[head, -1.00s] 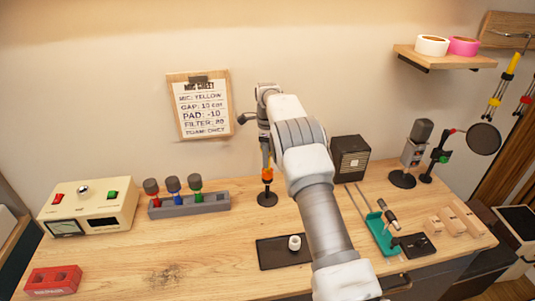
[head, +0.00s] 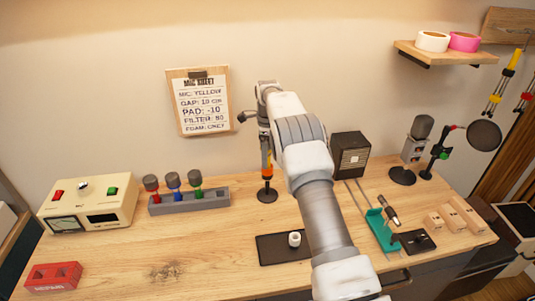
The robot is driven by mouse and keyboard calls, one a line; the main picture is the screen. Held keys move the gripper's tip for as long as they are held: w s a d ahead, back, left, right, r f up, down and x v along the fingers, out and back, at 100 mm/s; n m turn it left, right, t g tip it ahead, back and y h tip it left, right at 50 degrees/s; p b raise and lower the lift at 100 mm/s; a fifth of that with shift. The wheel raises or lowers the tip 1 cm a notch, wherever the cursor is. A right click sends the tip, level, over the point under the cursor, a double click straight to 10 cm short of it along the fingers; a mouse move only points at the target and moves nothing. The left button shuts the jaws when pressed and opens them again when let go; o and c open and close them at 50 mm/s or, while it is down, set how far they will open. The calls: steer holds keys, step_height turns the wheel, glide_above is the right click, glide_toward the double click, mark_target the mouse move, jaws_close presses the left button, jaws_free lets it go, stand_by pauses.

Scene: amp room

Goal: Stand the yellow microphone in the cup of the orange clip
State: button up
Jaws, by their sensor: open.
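The orange clip (head: 267,171) is on a small stand with a round black base, on the table left of my forearm. My gripper (head: 265,143) is directly above the clip, pointing down, with its jaws open. A thin upright piece with a yellow-orange tint (head: 266,157) shows between my fingers and the clip. It looks like the yellow microphone standing upright in line with the clip. It is small and partly hidden by the fingers, so I cannot tell how deep it sits in the cup.
A grey rack (head: 190,203) with red, blue and green microphones stands to the left. A dark tray (head: 270,257) with a white cylinder (head: 295,239) lies in front. A black box (head: 350,154) and a teal holder (head: 381,231) are right of my arm.

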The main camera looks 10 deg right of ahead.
step_height(320, 180, up, 12)
steer(key=shift+r+p, duration=0.1)
steer(key=shift+p, duration=0.2)
stand_by(0.4)
